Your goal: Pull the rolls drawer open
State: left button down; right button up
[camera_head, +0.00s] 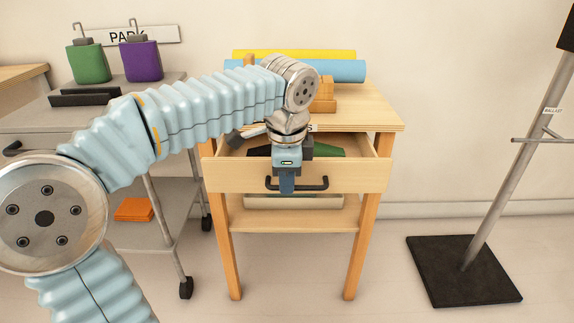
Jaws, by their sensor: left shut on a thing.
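The rolls drawer (226,177) is in the middle of the head view, in a light wooden table (375,112). It stands pulled out from the table, and dark green things show inside it. A black bar handle (318,184) is on its front. My left gripper (287,184) points down at the drawer front and is shut on the handle near its middle. The arm hides part of the drawer's inside and most of the label above it. My right gripper is not in view.
Yellow and blue rolls (345,70) lie on the table top near a wooden block stand (324,104). A grey cart (160,186) with green and purple containers stands left. A pole on a black base (464,271) stands right. Floor before the table is clear.

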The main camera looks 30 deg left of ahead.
pick_arm(q)
jog(key=s+d, duration=0.6)
jog(key=s, duration=0.3)
jog(key=shift+s+b, duration=0.35)
jog(key=shift+b, duration=0.1)
jog(key=c, duration=1.2)
grip_release()
jog(key=shift+o, duration=0.2)
jog(key=shift+r, duration=0.1)
notch_tip(320, 180, up, 13)
jog(key=s+d+p, duration=0.1)
jog(key=s+p, duration=0.1)
jog(key=p, duration=0.1)
jog(key=shift+d+r, duration=0.15)
jog(key=shift+r, duration=0.05)
